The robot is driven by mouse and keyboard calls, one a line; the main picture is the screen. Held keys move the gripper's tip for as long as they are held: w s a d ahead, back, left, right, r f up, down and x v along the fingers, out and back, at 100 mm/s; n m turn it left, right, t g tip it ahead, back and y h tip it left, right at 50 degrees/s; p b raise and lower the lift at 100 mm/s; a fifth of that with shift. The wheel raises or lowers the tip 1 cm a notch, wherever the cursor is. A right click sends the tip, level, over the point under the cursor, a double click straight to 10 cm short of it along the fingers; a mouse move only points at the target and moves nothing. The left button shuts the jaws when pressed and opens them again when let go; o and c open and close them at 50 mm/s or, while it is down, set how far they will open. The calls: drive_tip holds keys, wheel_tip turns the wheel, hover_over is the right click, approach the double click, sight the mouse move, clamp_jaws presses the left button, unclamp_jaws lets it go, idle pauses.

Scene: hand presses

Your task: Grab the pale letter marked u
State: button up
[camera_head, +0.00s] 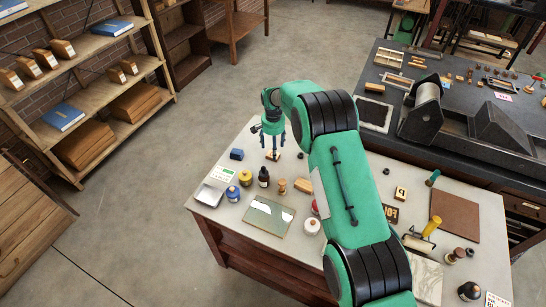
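A small pale block (273,156) lies on the pale worktable near its back left edge. It is too small here for me to read any letter on it. My gripper (273,146) points down right above this block, with its dark fingers apart. I cannot tell exactly how high the fingertips are over it. Another pale block (401,193) with a dark mark lies on the right half of the table, beyond my arm. I cannot read its mark with certainty.
A glass plate (269,216) lies in front. A dark lettered block (391,213) and a brayer (420,239) lie right. My green arm covers the table's middle.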

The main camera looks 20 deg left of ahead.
drive_tip(key=shift+f, duration=2.05)
drive_tip(key=c, duration=1.3)
